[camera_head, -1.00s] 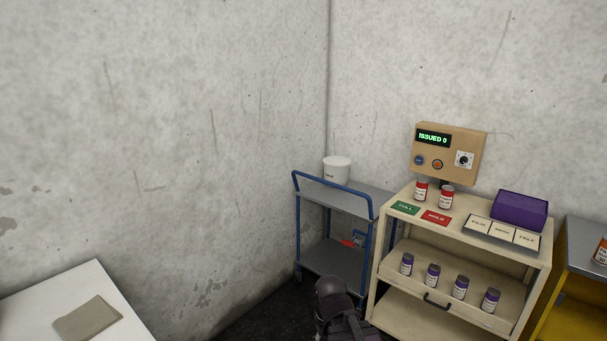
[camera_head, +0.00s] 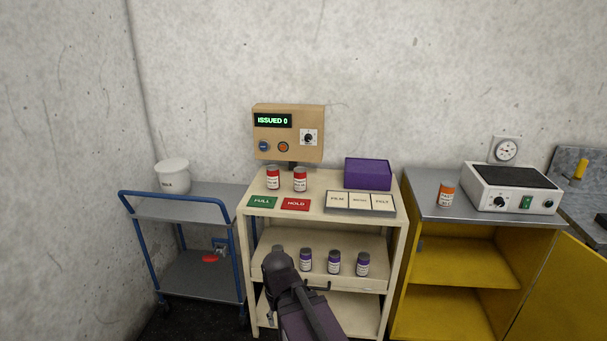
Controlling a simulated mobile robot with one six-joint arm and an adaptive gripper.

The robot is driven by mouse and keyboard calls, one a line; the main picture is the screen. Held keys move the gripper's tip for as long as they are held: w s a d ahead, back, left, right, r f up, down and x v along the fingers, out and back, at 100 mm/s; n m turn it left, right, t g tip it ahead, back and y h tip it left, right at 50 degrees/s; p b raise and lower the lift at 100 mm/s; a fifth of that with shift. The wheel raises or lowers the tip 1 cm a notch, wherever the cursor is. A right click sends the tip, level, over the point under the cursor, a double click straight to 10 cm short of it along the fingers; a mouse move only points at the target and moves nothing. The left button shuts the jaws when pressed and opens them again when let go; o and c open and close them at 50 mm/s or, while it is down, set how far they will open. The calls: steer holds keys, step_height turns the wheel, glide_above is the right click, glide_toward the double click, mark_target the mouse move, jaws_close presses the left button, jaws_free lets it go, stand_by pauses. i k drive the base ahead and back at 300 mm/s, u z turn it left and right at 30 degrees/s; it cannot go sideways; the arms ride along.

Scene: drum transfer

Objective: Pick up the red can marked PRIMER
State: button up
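Two red cans with white labels stand upright side by side on the top of the beige cart (camera_head: 335,184): a left red can (camera_head: 273,179) and a right red can (camera_head: 300,180). Their label print is too small to read, so I cannot tell which is marked PRIMER. My arm rises from the bottom middle in front of the cart's lower shelves, below the cans and apart from them. My gripper's fingers cannot be made out in this view.
Behind the cans stands a control box (camera_head: 288,133) reading ISSUED 0. Green FULL (camera_head: 262,202) and red HOLD (camera_head: 296,204) cards lie in front. A purple box (camera_head: 367,173) and labelled tray (camera_head: 361,211) are to the right. Purple cans (camera_head: 334,262) stand below. An orange can (camera_head: 446,193) is on the grey-topped cabinet.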

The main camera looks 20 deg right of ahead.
mark_target(301, 172)
steer(key=z, duration=0.5)
steer(key=i, duration=0.8)
steer(key=z, duration=0.4)
